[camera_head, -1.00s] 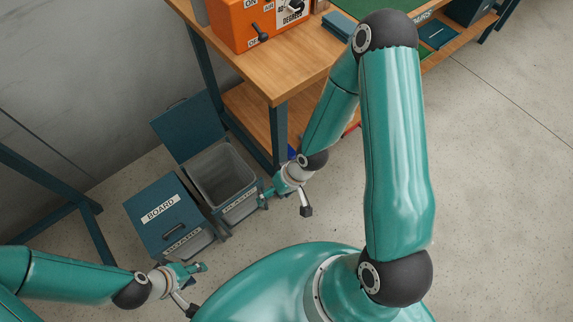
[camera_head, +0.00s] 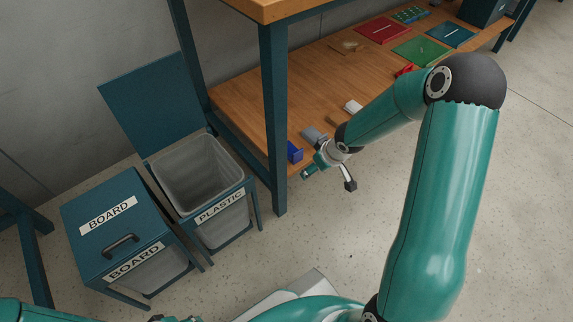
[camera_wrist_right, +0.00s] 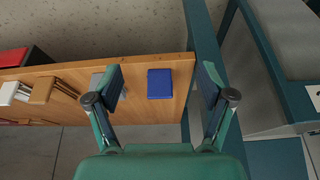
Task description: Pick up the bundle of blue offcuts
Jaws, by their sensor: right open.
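The bundle of blue offcuts (camera_head: 294,152) lies near the end of the wooden lower shelf, beside the front table leg. In the right wrist view the blue bundle (camera_wrist_right: 160,84) is a plain blue block near the shelf's edge, seen between my fingers. My right gripper (camera_head: 308,172) is just off the shelf's edge, close to the bundle. Its fingers (camera_wrist_right: 161,85) are spread wide and hold nothing. Whether they are level with the bundle is unclear. My left gripper (camera_head: 178,319) barely shows at the bottom edge, mostly cut off.
Grey (camera_head: 314,135), brown (camera_head: 337,120) and white (camera_head: 353,107) pieces lie farther along the shelf. The table leg (camera_head: 273,120) stands left of the gripper. An open PLASTIC bin (camera_head: 222,208) and a closed BOARD bin (camera_head: 118,228) stand left on the floor.

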